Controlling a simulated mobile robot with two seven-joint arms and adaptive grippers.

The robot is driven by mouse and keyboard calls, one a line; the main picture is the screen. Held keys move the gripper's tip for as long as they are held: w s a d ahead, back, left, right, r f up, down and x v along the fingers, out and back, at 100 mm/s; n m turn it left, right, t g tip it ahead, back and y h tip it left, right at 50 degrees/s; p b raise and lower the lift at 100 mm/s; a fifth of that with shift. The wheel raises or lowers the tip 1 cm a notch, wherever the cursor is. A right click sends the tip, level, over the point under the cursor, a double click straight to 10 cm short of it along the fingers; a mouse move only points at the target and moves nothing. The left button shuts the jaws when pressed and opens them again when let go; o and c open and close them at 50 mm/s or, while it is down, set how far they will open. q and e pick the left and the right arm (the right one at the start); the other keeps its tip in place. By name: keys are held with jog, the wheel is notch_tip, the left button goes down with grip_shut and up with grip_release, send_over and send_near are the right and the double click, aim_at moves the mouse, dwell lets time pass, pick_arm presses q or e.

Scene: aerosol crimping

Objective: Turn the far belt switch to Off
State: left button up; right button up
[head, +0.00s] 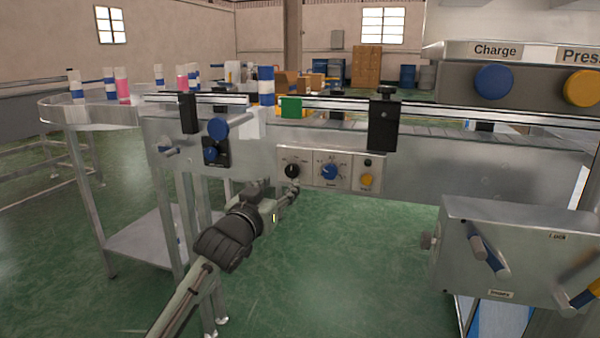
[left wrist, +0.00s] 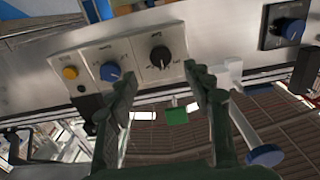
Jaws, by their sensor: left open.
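A control panel on the conveyor's side carries a black knob (head: 292,171), a blue knob (head: 329,172) and a yellow knob (head: 366,180). The labels are too small to read, so I cannot tell which one is the belt switch. My left gripper (head: 278,190) is open and empty, just below and in front of the black knob. In the left wrist view the black knob (left wrist: 160,57) shows between the two spread fingers (left wrist: 165,82), beyond their tips; I see no contact. The blue knob (left wrist: 110,72) lies beside one finger. My right gripper is not in view.
Another blue knob sits on a black plate (head: 216,158) left of the panel. A blue-ended handle (head: 219,128) sticks out above it. A metal box with levers (head: 515,255) stands at the right. Cans, some pink (head: 123,88), stand on the round table. The floor below the panel is clear.

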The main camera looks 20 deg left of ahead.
aim_at(292, 172)
pick_arm(q)
jog(key=w, duration=0.7)
jog(key=shift+w, duration=0.15)
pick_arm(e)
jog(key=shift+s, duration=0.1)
pick_arm(q)
jog(key=shift+c, duration=0.6)
jog(key=c, duration=1)
jog(key=shift+d, duration=0.1)
jog(key=shift+c, duration=0.2)
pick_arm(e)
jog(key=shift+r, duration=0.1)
